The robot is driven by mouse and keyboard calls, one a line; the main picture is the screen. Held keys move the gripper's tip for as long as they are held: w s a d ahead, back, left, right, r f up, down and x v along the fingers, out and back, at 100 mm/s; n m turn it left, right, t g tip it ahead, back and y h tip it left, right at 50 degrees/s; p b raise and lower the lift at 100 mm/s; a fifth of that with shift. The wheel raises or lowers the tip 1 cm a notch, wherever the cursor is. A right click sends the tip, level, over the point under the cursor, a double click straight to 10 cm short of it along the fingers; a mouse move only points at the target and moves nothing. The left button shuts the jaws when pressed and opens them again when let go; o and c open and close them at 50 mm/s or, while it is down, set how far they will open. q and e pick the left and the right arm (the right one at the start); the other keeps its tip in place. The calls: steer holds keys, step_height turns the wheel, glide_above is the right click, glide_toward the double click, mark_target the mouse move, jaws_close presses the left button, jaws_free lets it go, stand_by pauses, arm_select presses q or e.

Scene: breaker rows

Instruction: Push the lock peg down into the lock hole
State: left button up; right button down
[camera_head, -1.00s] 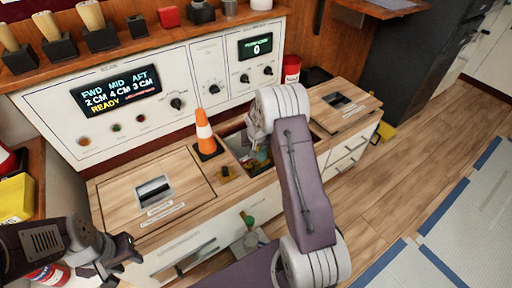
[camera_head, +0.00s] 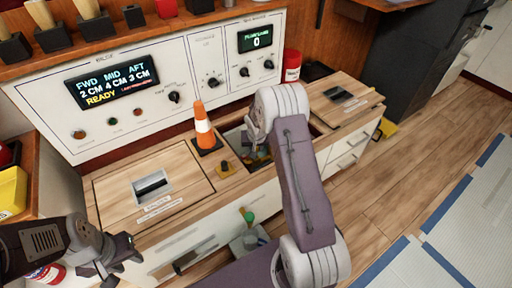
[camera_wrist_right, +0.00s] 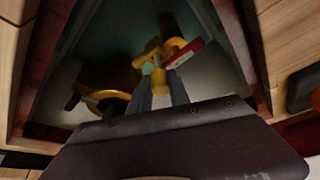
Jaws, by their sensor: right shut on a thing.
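In the right wrist view, my right gripper (camera_wrist_right: 161,90) points down into an open bay in the counter. It is shut on a yellow piece (camera_wrist_right: 156,58) with a crossbar, which looks like the lock peg. A red and white tag (camera_wrist_right: 184,53) sits beside it. The lock hole cannot be made out; the peg's lower end is hidden. Yellow fittings (camera_wrist_right: 112,101) lie around it in the dim bay. My left gripper (camera_head: 123,262) is empty and looks open, at the lower left before the counter.
A panel display (camera_head: 112,82) reads READY. A closed wooden lid (camera_head: 118,196) lies left. A red can (camera_head: 292,66) stands behind. The bay's wooden walls are close around my right gripper.

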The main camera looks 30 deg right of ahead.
steer(key=shift+f+b, duration=0.65)
steer(key=shift+f, duration=0.2)
steer(key=c, duration=1.1)
jaws_free()
steer(key=shift+r, duration=0.1)
steer(key=shift+c, duration=0.2)
steer(key=shift+r, duration=0.1)
steer(key=p+v, duration=0.5)
steer(key=v, duration=0.4)
